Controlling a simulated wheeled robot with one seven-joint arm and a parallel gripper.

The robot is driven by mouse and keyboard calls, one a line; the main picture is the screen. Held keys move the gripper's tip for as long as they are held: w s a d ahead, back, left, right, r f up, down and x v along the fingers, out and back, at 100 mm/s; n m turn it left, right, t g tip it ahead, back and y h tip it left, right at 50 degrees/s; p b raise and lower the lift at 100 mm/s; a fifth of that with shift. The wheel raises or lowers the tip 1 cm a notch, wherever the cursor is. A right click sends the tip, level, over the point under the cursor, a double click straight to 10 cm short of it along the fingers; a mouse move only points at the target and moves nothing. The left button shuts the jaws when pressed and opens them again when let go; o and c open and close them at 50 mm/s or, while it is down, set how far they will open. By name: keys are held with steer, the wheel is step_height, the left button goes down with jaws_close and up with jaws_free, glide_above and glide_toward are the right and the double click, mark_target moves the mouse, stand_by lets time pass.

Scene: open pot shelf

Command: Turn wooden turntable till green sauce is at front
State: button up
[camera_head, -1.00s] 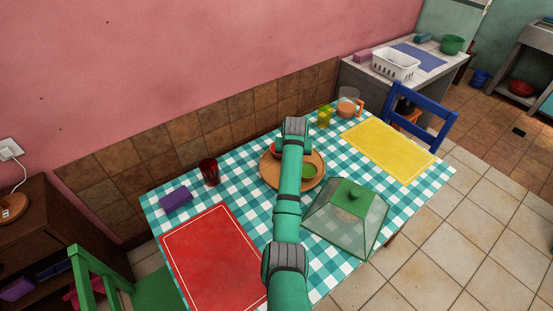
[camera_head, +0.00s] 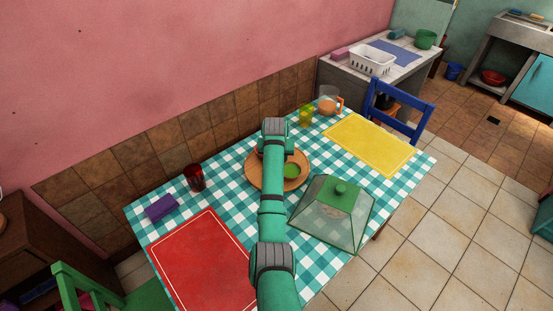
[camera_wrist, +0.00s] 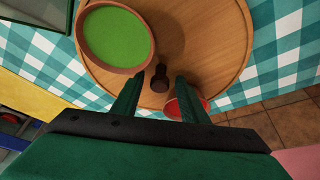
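The round wooden turntable (camera_head: 252,175) lies on the checked cloth, partly behind my arm. A bowl of green sauce (camera_head: 291,171) sits on its right side, and a red bowl shows in part at its back left. In the wrist view, the green sauce (camera_wrist: 115,38) is at upper left and the red bowl (camera_wrist: 192,104) is partly behind the right finger. A dark knob (camera_wrist: 160,76) stands on the turntable (camera_wrist: 215,40). My gripper (camera_wrist: 158,82) is open, its fingers apart on either side of the knob in the picture. Contact cannot be told.
A glass cover with a green top (camera_head: 339,200) stands right of the turntable. A red mat (camera_head: 203,265), purple block (camera_head: 161,208) and dark red glass (camera_head: 195,178) are at left. A yellow glass (camera_head: 306,115), jug (camera_head: 328,105) and yellow mat (camera_head: 368,144) are behind.

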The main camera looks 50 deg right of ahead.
steer(key=shift+r, duration=0.1)
steer(key=v, duration=1)
steer(key=shift+a+r, duration=0.15)
steer(key=shift+r, duration=0.1)
steer(key=shift+s, duration=0.15)
